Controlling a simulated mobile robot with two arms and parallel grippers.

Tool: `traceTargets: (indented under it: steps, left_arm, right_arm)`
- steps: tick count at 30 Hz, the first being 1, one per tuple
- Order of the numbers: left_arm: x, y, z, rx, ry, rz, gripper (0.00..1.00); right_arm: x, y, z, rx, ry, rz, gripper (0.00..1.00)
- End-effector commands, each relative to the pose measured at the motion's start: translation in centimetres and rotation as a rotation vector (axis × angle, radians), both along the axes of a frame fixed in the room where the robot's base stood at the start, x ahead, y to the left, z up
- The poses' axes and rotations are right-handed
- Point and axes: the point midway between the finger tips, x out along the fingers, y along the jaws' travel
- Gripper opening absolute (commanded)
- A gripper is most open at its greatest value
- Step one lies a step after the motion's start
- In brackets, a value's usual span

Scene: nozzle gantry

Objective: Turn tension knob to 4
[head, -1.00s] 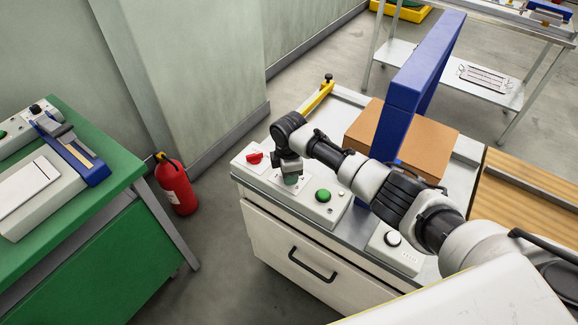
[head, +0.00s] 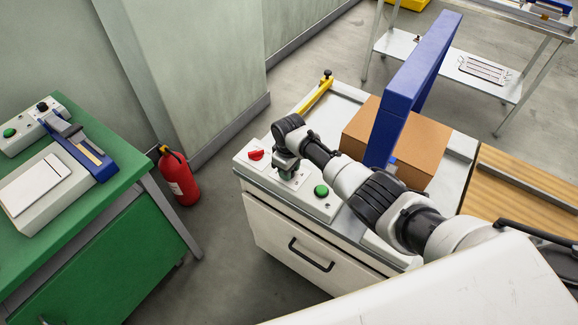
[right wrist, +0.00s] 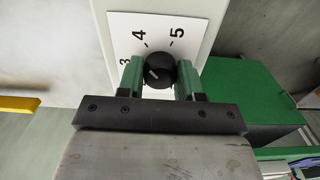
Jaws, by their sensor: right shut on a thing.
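The tension knob (right wrist: 158,70) is a round black knob with a pale mark, on a white dial plate (right wrist: 122,24) marked 3, 4 and 5 in the right wrist view. The mark is small, and I cannot tell which number it points to. My right gripper (right wrist: 160,78) is shut on the knob, with one green finger on each side. In the head view, my right gripper (head: 287,172) reaches down onto the control panel (head: 310,205), and the knob is hidden beneath it. My left gripper is not in view.
On the panel, a red switch (head: 256,155) sits left of my gripper and a green button (head: 321,190) sits right. A blue gantry frame (head: 397,110) and a brown box (head: 423,146) stand behind my arm. A fire extinguisher (head: 179,178) stands on the floor.

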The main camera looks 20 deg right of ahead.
Motion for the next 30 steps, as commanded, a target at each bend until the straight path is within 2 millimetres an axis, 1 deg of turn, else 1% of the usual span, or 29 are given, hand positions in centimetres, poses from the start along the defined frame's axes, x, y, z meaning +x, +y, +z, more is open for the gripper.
traceTargets:
  steps: [3, 9, 23, 24, 29, 30]
  left_arm:
    - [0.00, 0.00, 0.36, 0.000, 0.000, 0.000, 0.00]
    - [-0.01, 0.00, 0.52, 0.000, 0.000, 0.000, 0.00]
    - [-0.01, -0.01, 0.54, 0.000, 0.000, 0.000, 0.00]
    - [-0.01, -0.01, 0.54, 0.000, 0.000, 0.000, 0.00]
    - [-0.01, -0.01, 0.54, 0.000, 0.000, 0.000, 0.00]
    - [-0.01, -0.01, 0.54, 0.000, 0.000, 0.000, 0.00]
  right_arm:
    - [0.06, 0.03, 0.19, 0.001, -0.002, -0.051, 0.12]
    - [0.08, -0.03, 0.13, 0.000, -0.001, -0.098, 0.12]
    - [0.11, -0.03, 0.11, 0.000, -0.004, -0.111, 0.12]
    - [0.11, -0.03, 0.11, 0.000, -0.004, -0.111, 0.37]
    - [0.08, -0.01, 0.08, 0.000, -0.002, -0.110, 0.61]
    - [0.07, -0.01, 0.07, 0.000, -0.002, -0.110, 0.61]
